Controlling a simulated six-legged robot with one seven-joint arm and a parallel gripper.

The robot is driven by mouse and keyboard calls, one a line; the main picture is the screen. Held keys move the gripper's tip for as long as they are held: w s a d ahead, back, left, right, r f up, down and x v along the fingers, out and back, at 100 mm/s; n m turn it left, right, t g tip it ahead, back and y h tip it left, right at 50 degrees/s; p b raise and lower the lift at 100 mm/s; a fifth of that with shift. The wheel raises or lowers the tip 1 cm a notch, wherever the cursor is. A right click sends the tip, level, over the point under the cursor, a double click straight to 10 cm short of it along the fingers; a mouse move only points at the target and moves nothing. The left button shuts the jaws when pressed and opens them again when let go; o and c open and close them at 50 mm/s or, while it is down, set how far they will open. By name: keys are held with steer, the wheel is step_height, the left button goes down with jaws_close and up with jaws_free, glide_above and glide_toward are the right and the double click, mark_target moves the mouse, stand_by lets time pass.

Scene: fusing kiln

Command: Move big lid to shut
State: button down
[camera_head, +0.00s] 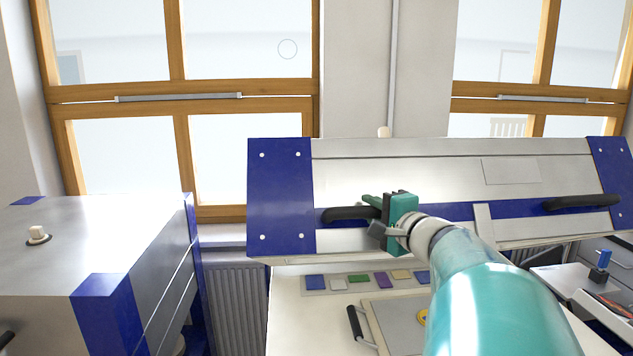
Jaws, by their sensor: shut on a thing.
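The big lid (400,178) is a wide metal panel with blue corner plates and a blue band. It is raised and tilted above the kiln bed (290,325). It has two black handles, a left handle (345,214) and a right handle (582,202). My gripper (385,212), green and dark, is shut on the left handle near its right end. My teal arm reaches in from the lower right and hides part of the bed and of the lid's lower edge.
In the bed lie a strip of coloured tiles (364,281) and a plate with a black handle (356,325). A metal cabinet with blue corners (90,250) stands at the left. A side table (580,290) is at the right. A radiator (236,300) and windows are behind.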

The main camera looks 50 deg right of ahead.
mark_target(360, 238)
steer(key=s+a+f, duration=0.1)
steer(key=f, duration=0.1)
steer(key=s+f, duration=0.1)
steer(key=f, duration=0.1)
steer(key=s+a+f, duration=0.1)
steer(key=f, duration=0.1)
steer(key=shift+s+a+f, duration=0.1)
steer(key=shift+a+f, duration=0.1)
steer(key=shift+a, duration=0.1)
steer(key=c, duration=1.5)
jaws_free()
steer(key=shift+s, duration=0.1)
